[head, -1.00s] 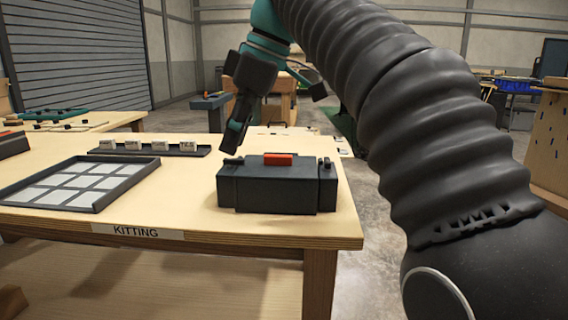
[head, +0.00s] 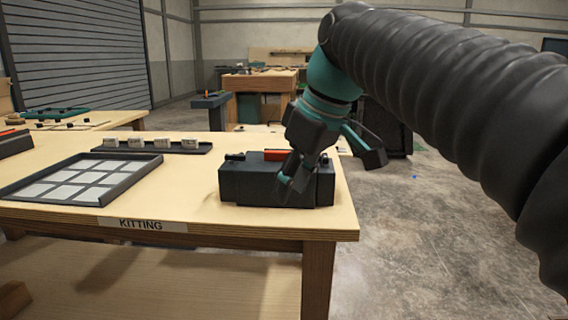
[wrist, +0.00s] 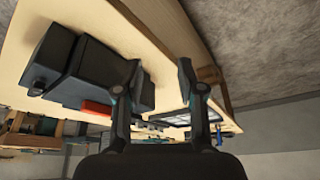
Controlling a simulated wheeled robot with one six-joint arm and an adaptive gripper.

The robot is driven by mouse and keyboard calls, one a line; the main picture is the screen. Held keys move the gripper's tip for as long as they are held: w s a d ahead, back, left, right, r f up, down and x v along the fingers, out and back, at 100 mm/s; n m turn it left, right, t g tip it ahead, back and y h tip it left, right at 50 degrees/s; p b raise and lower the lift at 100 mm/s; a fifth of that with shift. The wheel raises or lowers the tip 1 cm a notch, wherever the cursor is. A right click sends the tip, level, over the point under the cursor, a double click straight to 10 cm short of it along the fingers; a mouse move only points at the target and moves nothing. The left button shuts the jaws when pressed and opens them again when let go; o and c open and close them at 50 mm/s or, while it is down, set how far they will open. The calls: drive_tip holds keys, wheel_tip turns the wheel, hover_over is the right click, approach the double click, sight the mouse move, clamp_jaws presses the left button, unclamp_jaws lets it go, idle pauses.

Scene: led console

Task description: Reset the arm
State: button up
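My gripper (head: 332,175) is at the right end of the dark console box in the head view, in front of part of it. Its two fingers are spread apart with nothing between them; they also show apart in the wrist view (wrist: 160,75). The dark console (head: 240,183) stands on the kitting table (head: 190,215) near its right edge, with a red-orange block (head: 275,155) on its top. In the wrist view the console (wrist: 75,68) lies left of the fingers. My gripper hides the console's right part in the head view.
A tray with pale square cells (head: 85,180) lies on the table's left. Behind it is a dark rack (head: 165,148) with several small labelled blocks. A wooden bench (head: 262,85) stands farther back. The floor right of the table (head: 440,240) is clear.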

drive_tip(key=s+d+f+m+t+h, duration=0.1)
drive_tip(key=s+d+f+m, duration=0.4)
drive_tip(key=f, duration=0.7)
drive_tip(key=s+d+f+m+t+h, duration=0.2)
drive_tip(key=s+d+f+m, duration=0.3)
drive_tip(key=s+d+f, duration=0.3)
wheel_tip(320, 180, down, 4)
drive_tip(key=shift+s+d+h, duration=0.2)
drive_tip(key=shift+d+h, duration=0.1)
drive_tip(key=shift+d, duration=0.4)
